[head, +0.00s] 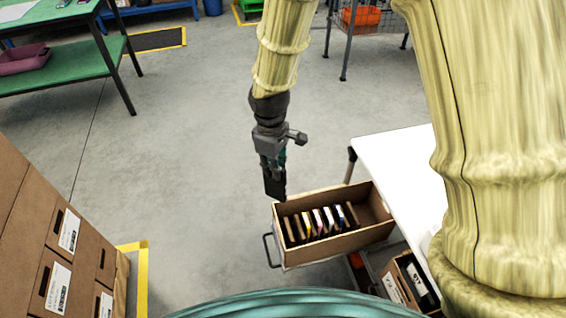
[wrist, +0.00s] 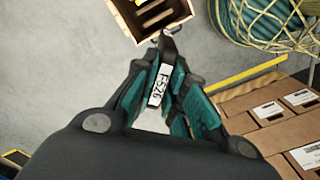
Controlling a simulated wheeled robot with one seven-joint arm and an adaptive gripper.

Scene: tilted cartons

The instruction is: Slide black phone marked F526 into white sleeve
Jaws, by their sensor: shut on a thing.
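My gripper (head: 272,163) points down beside the left end of an open brown carton (head: 340,247), above its height in the picture. It is shut on the black phone (head: 275,188), which hangs below the fingers, clear of the carton. In the wrist view the phone's white label (wrist: 155,85) reads F526, between the teal-lined fingers (wrist: 163,75). The carton holds a row of several thin upright sleeves or slabs (head: 317,222), some pale and some brown, leaning slightly. I cannot tell for sure which is the white sleeve. The carton also shows at the top of the wrist view (wrist: 120,17).
A white table (head: 395,165) stands right of the carton. A second carton (head: 398,285) with dark items sits lower right. Stacked brown boxes (head: 45,235) fill the left edge. A green workbench (head: 70,70) stands at the back left. Open grey floor lies between.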

